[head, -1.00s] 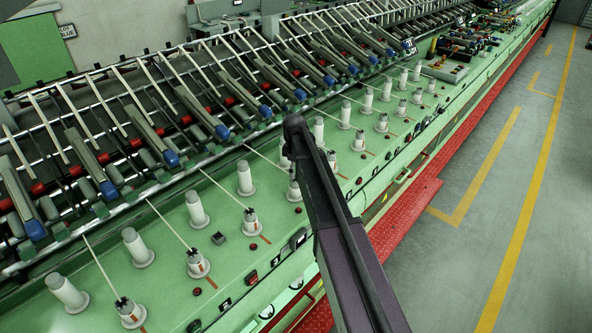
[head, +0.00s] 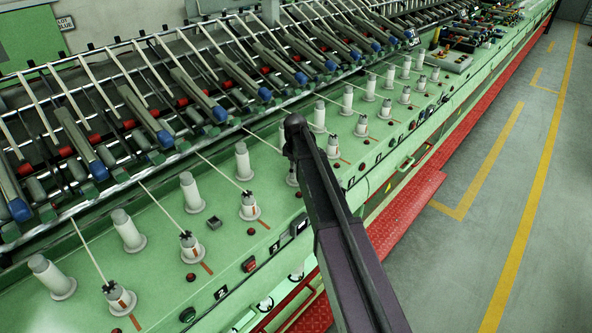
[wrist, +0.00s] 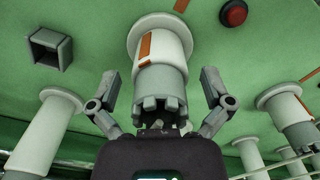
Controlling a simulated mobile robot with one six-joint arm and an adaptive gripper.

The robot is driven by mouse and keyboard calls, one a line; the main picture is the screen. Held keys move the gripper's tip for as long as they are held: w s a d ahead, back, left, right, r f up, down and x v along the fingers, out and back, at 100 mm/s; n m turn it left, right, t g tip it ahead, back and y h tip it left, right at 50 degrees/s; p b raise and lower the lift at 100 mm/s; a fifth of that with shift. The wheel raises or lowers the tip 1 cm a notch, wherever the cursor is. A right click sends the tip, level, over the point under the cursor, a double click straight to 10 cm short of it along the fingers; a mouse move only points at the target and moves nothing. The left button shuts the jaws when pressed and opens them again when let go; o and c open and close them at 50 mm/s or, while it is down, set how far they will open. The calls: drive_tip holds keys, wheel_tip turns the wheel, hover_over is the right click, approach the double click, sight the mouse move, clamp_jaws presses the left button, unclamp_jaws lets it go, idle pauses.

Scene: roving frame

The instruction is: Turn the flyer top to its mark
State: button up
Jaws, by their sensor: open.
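In the wrist view, a flyer top (wrist: 160,85) with a notched grey crown and a white base stands on the green deck. An orange mark (wrist: 181,5) lies on the deck beyond the base, a little right of the stripe. My gripper (wrist: 160,88) is open, one finger on each side of the crown, with gaps at both sides. In the head view, my arm largely hides this flyer top and my gripper.
Neighbouring flyer tops (head: 249,205) and plain white posts (head: 192,193) stand in rows on the deck. A red button (wrist: 233,13) and a small dark square box (wrist: 48,49) lie near the flyer top. A red step (head: 410,205) runs along the machine's front.

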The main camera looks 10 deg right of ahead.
drive_tip(key=shift+f, duration=0.3)
drive_tip(key=c, duration=1.1)
drive_tip(key=shift+m, duration=0.3)
drive_tip(key=m, duration=0.5)
drive_tip(key=shift+s, duration=0.1)
